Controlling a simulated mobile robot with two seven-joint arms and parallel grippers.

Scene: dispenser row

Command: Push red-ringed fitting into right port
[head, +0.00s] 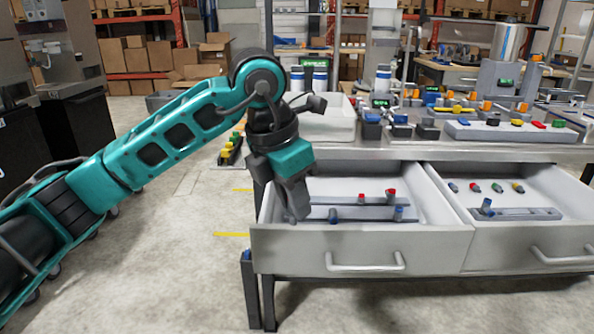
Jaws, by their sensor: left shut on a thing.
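My left gripper (298,205) points down over the left end of the open left drawer (350,247). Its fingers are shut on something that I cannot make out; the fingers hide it. In that drawer, two small red-topped pieces (361,198) (390,194) and two blue-topped pieces (332,213) (399,213) stand by dark rails, to the right of my gripper. In the open right drawer (530,245), a small red-marked fitting (475,188) lies in a row with other coloured ones. I cannot tell which opening is the right port. My right gripper is not in view.
The bench top above the drawers holds a white bin (325,125), several small dispensers and a grey panel with coloured knobs (510,131). A blue-topped post (249,290) stands at the drawer's left front. The floor left of the drawers is mostly clear.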

